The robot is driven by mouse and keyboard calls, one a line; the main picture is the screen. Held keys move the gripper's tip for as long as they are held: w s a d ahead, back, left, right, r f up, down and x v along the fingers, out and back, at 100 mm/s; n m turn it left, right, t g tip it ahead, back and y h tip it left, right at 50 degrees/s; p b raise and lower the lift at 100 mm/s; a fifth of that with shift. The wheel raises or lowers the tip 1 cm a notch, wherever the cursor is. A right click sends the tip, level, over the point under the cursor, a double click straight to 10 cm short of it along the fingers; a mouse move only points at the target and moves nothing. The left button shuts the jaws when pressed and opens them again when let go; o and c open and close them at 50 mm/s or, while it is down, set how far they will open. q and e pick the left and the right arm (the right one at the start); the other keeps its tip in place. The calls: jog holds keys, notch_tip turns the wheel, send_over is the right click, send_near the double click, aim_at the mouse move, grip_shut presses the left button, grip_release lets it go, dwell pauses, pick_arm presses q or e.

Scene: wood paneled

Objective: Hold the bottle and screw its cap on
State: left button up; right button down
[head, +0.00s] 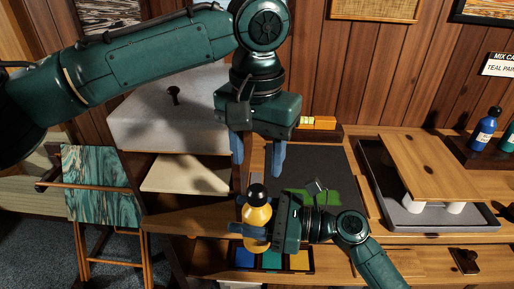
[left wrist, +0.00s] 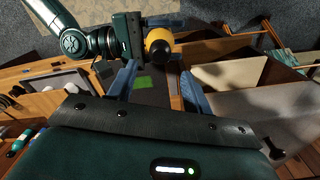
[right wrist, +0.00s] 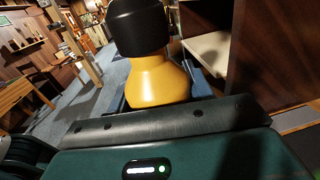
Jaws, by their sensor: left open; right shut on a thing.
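The yellow bottle (head: 257,222) stands roughly upright in my right gripper (head: 247,236), whose blue fingers are shut on its body above the bench's front part. The black cap (head: 257,192) sits on top of the bottle; it fills the upper part of the right wrist view (right wrist: 138,25). I cannot tell how tightly it is seated. My left gripper (head: 258,160) is open and empty, pointing down above the cap, with its fingers apart and not touching it. In the left wrist view the bottle (left wrist: 157,38) and cap show beyond the fingers, off to the top.
A dark mat (head: 335,165) with green patches lies on the bench behind my right gripper. A grey tray (head: 400,212) with a wooden board stands at the right. A tray of coloured squares (head: 272,258) is below the bottle. Blue and teal bottles (head: 485,130) stand far right.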

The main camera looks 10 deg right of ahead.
aim_at(257, 187)
pick_arm(q)
notch_tip(257, 187, down, 7)
jog(key=shift+f, duration=0.15)
jog(key=shift+c, duration=0.3)
jog(key=c, duration=0.9)
jog(key=m, duration=0.6)
jog(key=shift+c, duration=0.3)
jog(key=m, duration=0.5)
jog(key=shift+m, duration=0.4)
jog(key=o, duration=1.2)
